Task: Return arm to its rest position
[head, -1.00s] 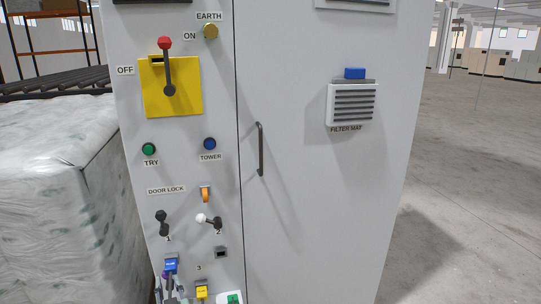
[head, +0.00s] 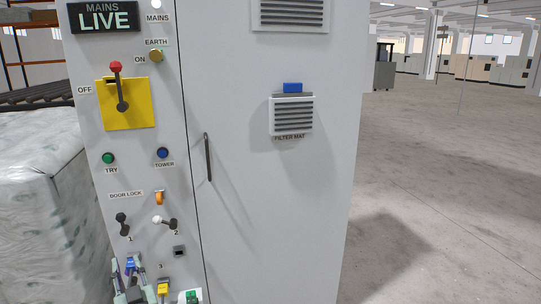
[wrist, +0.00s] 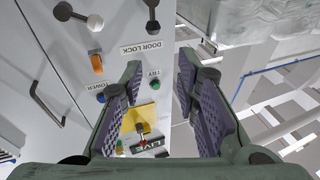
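My gripper (wrist: 160,66) is open and empty in the wrist view, its two purple-padded fingers apart with the cabinet face seen between them. The same gripper shows small at the bottom left of the head view (head: 129,284), low in front of the cabinet (head: 285,200), near a blue tag (head: 130,264). Whether it touches anything there I cannot tell. In the wrist view the panel appears upside down, with the yellow switch plate (wrist: 143,115) beyond the fingers. The rest of my arm is mostly out of view.
A MAINS LIVE display (head: 104,18) is lit. A wrapped bale (head: 45,210) stands close at left. Open floor (head: 450,190) lies to the right.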

